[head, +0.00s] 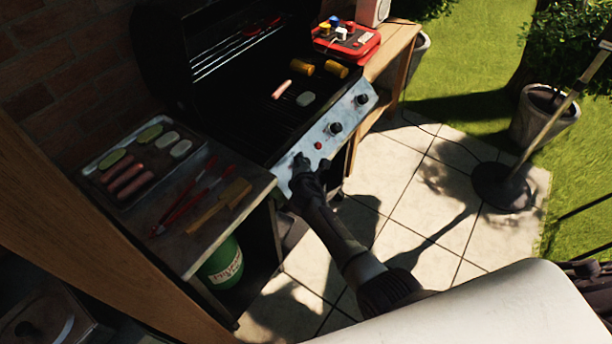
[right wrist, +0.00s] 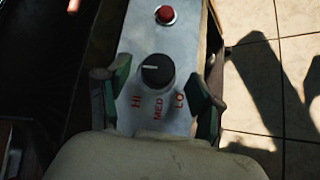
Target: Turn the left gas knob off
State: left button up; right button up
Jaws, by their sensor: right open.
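The left gas knob (right wrist: 157,70) is black and round on the grill's silver control panel (right wrist: 185,35). Its white mark points to the left in the right wrist view, and red HI, MED and LO labels lie below it. My right gripper (right wrist: 160,90) is open, with one green-padded finger on each side of the knob and gaps between. In the head view my right gripper (head: 303,166) is at the panel's near left end and largely hides this knob. My left gripper is not in view.
A red button (head: 318,145), a middle knob (head: 335,128) and a far knob (head: 362,98) sit along the panel. A side table holds a food tray (head: 120,195), red tongs (head: 182,203) and a wooden-handled tool (head: 217,206). A green gas bottle (head: 222,264) stands below.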

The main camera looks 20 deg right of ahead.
jog(key=v, duration=1)
jog(key=shift+s, duration=0.3)
jog(key=s+f+m+g+y+b, duration=0.1)
jog(key=s+f+m+g, duration=0.1)
jog(key=s+f, duration=0.55)
jog(key=s+f+m+g+y, duration=0.1)
jog(key=s+f+m+g, duration=0.3)
jog(key=f, duration=0.7)
jog(key=s+f+m+t+y+b, duration=0.1)
jog(key=s+f, duration=0.7)
jog(key=f, duration=0.2)
jog(key=s+d+f+m+g, duration=0.1)
jog(key=s+d+f+m, duration=0.1)
jog(key=s, duration=0.8)
jog(key=s+d+f+m+g+b, duration=0.1)
jog(key=s+f+m, duration=0.4)
jog(key=s, duration=0.5)
jog(key=s+d+f+m+g, duration=0.3)
jog(key=s+f, duration=0.4)
jog(key=s, duration=0.3)
jog(key=shift+d+m+y+b, duration=0.35)
jog(key=shift+d+m, duration=0.15)
jog(key=shift+m, duration=0.1)
